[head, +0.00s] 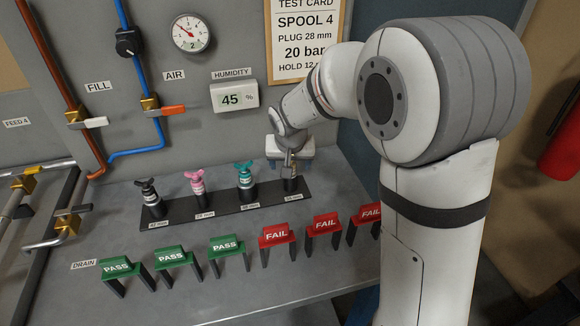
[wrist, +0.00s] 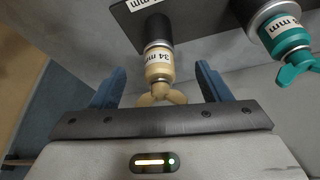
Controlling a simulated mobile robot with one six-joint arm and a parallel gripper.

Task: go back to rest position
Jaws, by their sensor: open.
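My gripper (head: 290,153) is open above the right end of the dark plug rack (head: 222,208). In the wrist view its two blue fingers stand on either side of a tan plug marked 34 mm (wrist: 160,66), with a gap on both sides. That plug sits in the rack's right-hand place; in the head view its dark lower part (head: 290,184) shows under my gripper. A teal plug (head: 246,180), a pink plug (head: 198,186) and a black plug (head: 150,194) stand upright in the rack to the left. The teal plug also shows in the wrist view (wrist: 287,36).
Green PASS tags (head: 173,256) and red FAIL tags (head: 276,234) stand on the bench in front of the rack. Behind are a panel with a gauge (head: 191,33), a humidity display (head: 234,97), valves and pipes. A test card (head: 303,40) hangs behind my arm.

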